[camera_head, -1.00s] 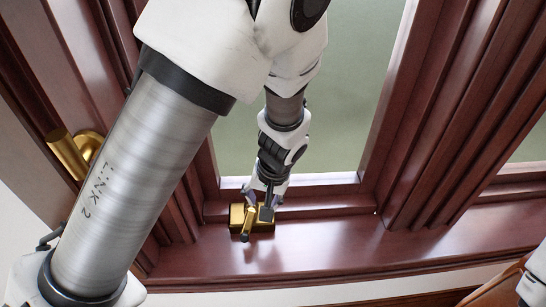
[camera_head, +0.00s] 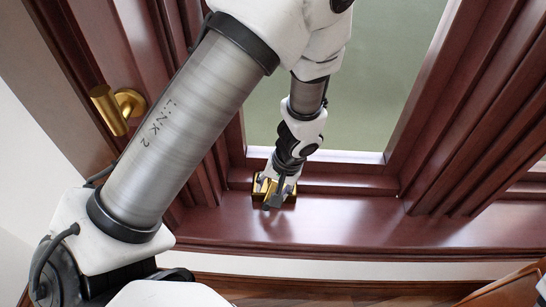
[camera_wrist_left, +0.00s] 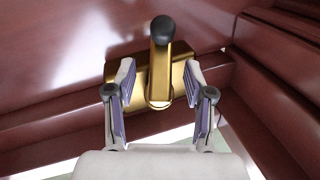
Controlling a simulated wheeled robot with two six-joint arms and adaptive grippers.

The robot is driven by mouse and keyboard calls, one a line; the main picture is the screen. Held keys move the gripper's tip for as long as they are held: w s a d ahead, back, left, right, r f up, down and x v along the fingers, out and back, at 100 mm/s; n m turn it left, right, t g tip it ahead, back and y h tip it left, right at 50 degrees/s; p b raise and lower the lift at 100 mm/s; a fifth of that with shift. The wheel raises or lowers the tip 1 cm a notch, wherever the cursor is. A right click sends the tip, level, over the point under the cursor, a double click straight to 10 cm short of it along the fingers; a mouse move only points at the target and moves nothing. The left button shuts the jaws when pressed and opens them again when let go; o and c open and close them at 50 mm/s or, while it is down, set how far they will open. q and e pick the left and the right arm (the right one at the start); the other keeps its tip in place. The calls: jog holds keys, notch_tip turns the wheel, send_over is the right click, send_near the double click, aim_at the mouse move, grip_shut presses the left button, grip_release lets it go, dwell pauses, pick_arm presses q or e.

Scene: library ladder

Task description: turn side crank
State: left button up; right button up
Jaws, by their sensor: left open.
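The side crank is a brass box (camera_head: 290,196) on the dark red wooden sill, below the window. In the left wrist view the brass crank arm (camera_wrist_left: 160,68) stands out from its round hub, with a black knob (camera_wrist_left: 162,29) at its end. My left gripper (camera_wrist_left: 158,76) is open, with one finger on each side of the crank arm and visible gaps to it. The knob lies beyond the fingertips. In the head view my left gripper (camera_head: 275,192) is over the box and hides most of the crank. My right gripper is not in view.
A wooden window frame (camera_head: 425,110) surrounds the greenish pane (camera_head: 385,60). A brass handle (camera_head: 112,108) sits on the wood at upper left, beside my left arm. The sill (camera_head: 370,225) right of the crank is clear.

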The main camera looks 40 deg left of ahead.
aim_at(276, 183)
pick_arm(q)
grip_shut()
jog(key=shift+f+n+h+b, duration=0.1)
jog(key=shift+n+h+b, duration=0.3)
jog(key=shift+n+b, duration=0.1)
jog(key=shift+d+n+t+h+b, duration=0.15)
jog(key=shift+n+t+h+b, duration=0.3)
jog(key=shift+n+t+h, duration=0.35)
jog(key=shift+r, duration=0.2)
grip_release()
jog(key=shift+w, duration=0.1)
notch_tip(276, 183, up, 6)
jog(key=shift+r, duration=0.2)
jog(key=shift+w+r, duration=0.35)
jog(key=shift+r, duration=0.2)
